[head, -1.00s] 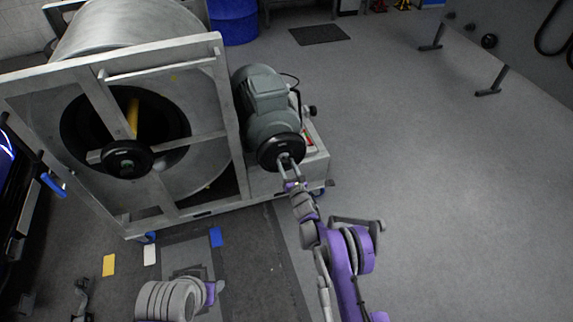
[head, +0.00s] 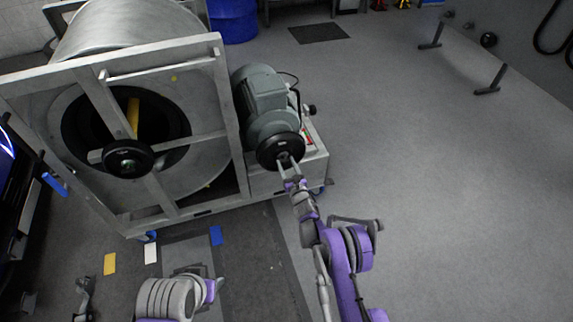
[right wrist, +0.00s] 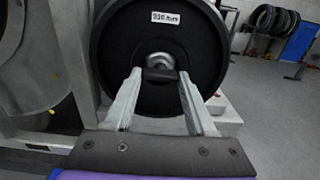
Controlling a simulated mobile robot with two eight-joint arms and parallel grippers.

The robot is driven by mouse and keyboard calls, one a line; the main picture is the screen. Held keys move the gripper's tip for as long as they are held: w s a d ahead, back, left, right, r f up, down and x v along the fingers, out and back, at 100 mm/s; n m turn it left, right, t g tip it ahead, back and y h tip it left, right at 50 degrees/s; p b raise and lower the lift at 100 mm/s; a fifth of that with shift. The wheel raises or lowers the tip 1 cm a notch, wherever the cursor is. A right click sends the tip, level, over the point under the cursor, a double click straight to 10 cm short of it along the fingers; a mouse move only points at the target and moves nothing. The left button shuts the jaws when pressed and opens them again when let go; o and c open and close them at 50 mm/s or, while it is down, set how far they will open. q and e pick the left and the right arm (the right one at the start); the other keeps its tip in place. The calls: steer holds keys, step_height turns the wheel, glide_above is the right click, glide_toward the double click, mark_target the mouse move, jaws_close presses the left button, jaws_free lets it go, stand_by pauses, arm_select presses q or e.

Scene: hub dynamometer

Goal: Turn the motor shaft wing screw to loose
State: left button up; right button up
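The grey-green motor (head: 268,104) stands right of the big drum with a round black disc (head: 268,154) on its near end. In the right wrist view the black disc (right wrist: 108,52) fills the upper middle, with a white label. The wing screw (right wrist: 160,75) is a short dark bar lying level in front of a silver round end at the disc's centre. My right gripper (head: 288,161) reaches it, and its two fingers (right wrist: 160,82) sit at the bar's two ends, seemingly touching them.
A metal frame (head: 222,105) with a large drum stands left of the motor, with another black hub disc (head: 128,158). A light cart (head: 310,160) carries the motor. Coloured floor marks (head: 109,264) lie in front.

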steer(key=o, duration=0.4)
steer(key=v, duration=1)
steer(key=shift+s+d+p, duration=0.15)
steer(key=shift+s+p, duration=0.15)
steer(key=shift+s, duration=0.1)
